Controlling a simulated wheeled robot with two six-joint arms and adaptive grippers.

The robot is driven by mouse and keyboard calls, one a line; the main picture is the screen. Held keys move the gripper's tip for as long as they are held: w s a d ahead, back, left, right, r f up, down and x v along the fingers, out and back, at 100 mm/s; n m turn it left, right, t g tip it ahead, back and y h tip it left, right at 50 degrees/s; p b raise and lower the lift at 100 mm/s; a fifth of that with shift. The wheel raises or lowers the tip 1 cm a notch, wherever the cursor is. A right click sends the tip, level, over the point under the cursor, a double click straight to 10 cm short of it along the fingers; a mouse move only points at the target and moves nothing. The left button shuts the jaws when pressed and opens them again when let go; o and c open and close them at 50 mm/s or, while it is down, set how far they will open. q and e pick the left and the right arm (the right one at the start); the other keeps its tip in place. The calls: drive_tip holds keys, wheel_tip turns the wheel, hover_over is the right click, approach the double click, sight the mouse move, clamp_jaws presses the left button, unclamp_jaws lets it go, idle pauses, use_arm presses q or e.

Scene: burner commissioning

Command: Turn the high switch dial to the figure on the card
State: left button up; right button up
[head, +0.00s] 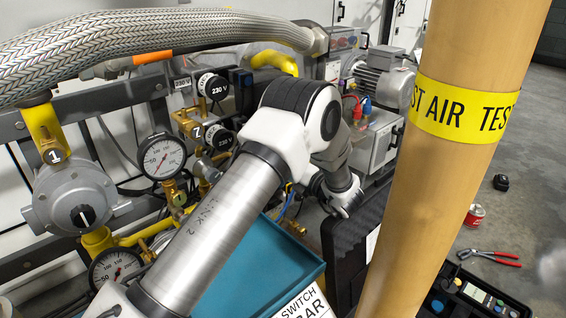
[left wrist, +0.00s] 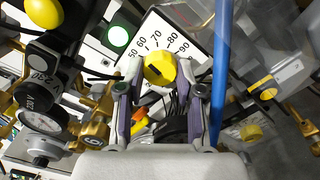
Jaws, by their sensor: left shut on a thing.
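In the left wrist view a yellow knob (left wrist: 158,68) sits on a white dial plate (left wrist: 196,32) with black marks and figures from about 50 to 90. My left gripper (left wrist: 157,84) has a finger on each side of this knob and is shut on it. Which figure the knob points to is not clear. In the head view my left arm reaches across the middle and hides the dial. A white card (head: 307,303) at the bottom shows "SWITCH" and "BAR"; its figure is cut off. My right gripper is not in view.
A thick tan post (head: 455,150) with a yellow "TEST AIR" band stands in front on the right. A braided hose (head: 150,42) crosses the top left. Gauges (head: 163,157) and a grey regulator (head: 75,197) line the left. A blue tray (head: 262,270) lies below my arm.

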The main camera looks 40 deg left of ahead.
use_arm(q)
drive_tip(key=shift+r+m+p, duration=0.1)
drive_tip(key=shift+m+p, duration=3.1)
drive_tip(key=shift+m, duration=0.3)
drive_tip(key=o, duration=1.2)
drive_tip(key=shift+c, duration=0.2)
drive_tip(key=d, duration=0.7)
drive_tip(key=shift+s+d, duration=0.25)
drive_tip(key=shift+s, duration=0.1)
